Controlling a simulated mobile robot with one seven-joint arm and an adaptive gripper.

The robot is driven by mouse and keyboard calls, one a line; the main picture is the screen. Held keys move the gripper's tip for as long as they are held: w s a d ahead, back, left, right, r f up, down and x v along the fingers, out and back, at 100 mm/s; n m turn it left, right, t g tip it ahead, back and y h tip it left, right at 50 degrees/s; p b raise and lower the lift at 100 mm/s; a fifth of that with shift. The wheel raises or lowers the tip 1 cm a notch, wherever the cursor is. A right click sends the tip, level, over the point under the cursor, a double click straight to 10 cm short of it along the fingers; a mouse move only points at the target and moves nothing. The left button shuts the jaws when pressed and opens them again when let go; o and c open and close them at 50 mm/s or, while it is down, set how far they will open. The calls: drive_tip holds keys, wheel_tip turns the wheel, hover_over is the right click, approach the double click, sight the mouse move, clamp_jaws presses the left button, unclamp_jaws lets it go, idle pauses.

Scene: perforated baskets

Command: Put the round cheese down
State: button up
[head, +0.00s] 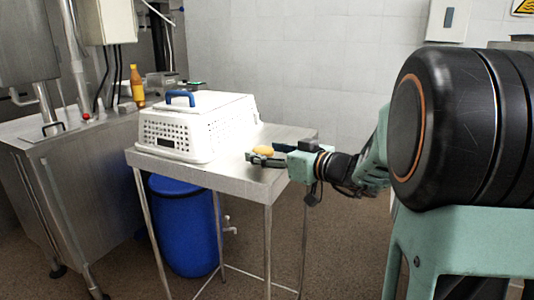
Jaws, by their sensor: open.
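The round cheese (264,150) is a small yellow-orange disc at the right part of the steel table (232,176). My gripper (266,157) reaches in from the right, low over the table top, with its fingers apart. The cheese shows at the fingers, seemingly between or just behind them. The near finger hides the cheese's lower edge, so I cannot tell whether it touches the table top.
A white perforated basket (185,143) with a lid and blue handle (180,98) stands on the left of the table. A blue barrel (185,225) stands below. A steel cabinet (90,190) with a yellow bottle (138,92) is at left.

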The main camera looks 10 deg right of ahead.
drive_tip(key=shift+s+d+r+p, duration=0.1)
drive_tip(key=shift+r+p, duration=0.2)
drive_tip(key=shift+p, duration=0.25)
drive_tip(key=v, duration=1.1)
drive_tip(key=shift+s+b, duration=0.35)
drive_tip(key=shift+d+f, duration=0.2)
